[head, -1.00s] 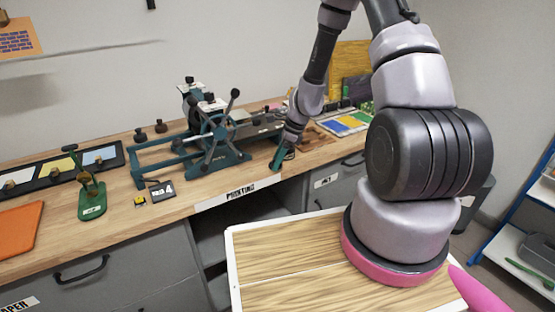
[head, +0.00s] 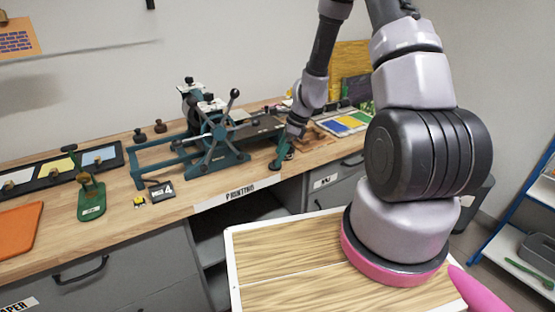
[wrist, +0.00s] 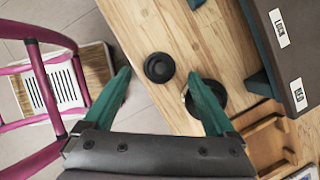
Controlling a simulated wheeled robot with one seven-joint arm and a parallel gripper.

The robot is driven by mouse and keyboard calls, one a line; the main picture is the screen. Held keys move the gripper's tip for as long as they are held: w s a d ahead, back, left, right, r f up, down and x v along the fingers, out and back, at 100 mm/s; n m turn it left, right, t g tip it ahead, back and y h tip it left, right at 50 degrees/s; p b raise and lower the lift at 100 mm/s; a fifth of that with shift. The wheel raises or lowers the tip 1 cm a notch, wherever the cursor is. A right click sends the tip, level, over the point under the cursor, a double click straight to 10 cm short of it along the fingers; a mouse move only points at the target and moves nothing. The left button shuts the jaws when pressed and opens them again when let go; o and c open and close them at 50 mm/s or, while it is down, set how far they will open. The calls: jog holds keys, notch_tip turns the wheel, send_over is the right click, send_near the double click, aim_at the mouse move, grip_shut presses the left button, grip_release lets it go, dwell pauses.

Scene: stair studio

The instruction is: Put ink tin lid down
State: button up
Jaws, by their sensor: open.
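The ink tin lid (wrist: 159,67) is a small black disc with a ringed top. It lies on the wooden worktop near its front edge, and shows as a dark spot in the head view (head: 274,166). My gripper (wrist: 160,80) is open and empty above the worktop, its green fingers apart with the lid seen between them, beyond the tips. It also shows in the head view (head: 281,154). A larger dark round tin (wrist: 216,88) stands beside the lid, partly hidden by my right-hand finger in the wrist view.
The teal press (head: 212,140) stands left of my gripper, its bed close by. Wooden holders (wrist: 265,135) and a coloured panel (head: 345,123) lie to the right. A green stamp (head: 91,200) and a dark tray (head: 60,172) are farther left.

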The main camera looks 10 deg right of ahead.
jog(key=s+d+r+n+t, duration=0.1)
jog(key=s+r+n, duration=0.25)
jog(key=r, duration=1.05)
jog(key=s+d+r+n+t, duration=0.1)
jog(key=s+r+n, duration=0.25)
jog(key=r, duration=0.95)
jog(key=s+d+r+n+t+h, duration=0.2)
jog(key=s+r+n+t, duration=0.2)
jog(key=s+r+n, duration=0.6)
jog(key=shift+s+d+r, duration=0.2)
jog(key=shift+s+r, duration=1.65)
jog(key=shift+s, duration=0.7)
